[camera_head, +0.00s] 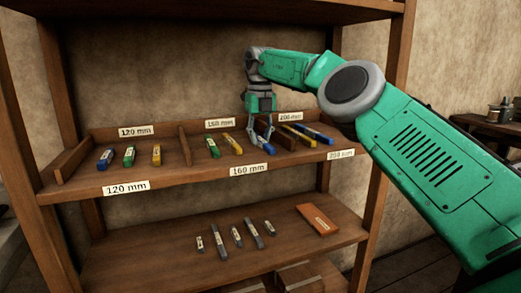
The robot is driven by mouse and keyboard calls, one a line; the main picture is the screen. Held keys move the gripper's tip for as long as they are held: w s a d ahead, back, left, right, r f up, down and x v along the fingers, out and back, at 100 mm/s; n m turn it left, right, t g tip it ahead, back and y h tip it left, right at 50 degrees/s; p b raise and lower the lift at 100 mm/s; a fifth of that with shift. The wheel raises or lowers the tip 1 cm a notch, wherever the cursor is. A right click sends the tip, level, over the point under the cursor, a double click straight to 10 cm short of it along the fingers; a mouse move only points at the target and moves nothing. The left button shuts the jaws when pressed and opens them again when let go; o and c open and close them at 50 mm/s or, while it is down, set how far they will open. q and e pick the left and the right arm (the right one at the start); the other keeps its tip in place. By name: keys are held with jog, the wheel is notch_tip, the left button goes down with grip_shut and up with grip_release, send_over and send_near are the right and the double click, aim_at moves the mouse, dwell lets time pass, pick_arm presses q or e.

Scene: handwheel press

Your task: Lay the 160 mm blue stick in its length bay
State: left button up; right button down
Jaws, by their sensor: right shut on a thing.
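A blue stick (267,147) is in the 160 mm bay, at its right side beside a wooden divider. My right gripper (260,131) reaches down from above and is shut on this stick. I cannot tell whether the stick rests on the shelf board or hangs just above it. To its left in the same bay lie a green stick (213,148) and a yellow stick (233,144). The bay carries a front 160 mm label (249,169) and a back label (220,123). My left gripper is not in view.
The 120 mm bay on the left holds a blue (105,159), a green (129,156) and a yellow stick (156,155). The 200 mm bay on the right holds yellow and blue sticks (318,134). Several grey pieces (220,242) and an orange block (317,220) lie on the lower shelf.

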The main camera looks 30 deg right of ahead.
aim_at(250, 146)
jog(key=shift+w+f, duration=0.15)
jog(key=shift+f, duration=0.1)
jog(key=shift+a+r, duration=0.1)
jog(key=shift+a, duration=0.05)
jog(key=shift+w+a+r, duration=0.1)
jog(key=shift+a+r, duration=0.15)
jog(key=shift+a, duration=1.05)
jog(key=c, duration=1.9)
grip_release()
jog(key=shift+f, duration=0.15)
jog(key=o, duration=0.4)
jog(key=shift+d, duration=0.45)
jog(key=shift+d+f, duration=0.3)
jog(key=shift+d, duration=0.3)
jog(key=shift+a, duration=0.6)
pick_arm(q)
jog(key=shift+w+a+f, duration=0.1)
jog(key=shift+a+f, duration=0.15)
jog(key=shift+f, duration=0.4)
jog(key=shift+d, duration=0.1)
pick_arm(e)
jog(key=shift+d, duration=0.15)
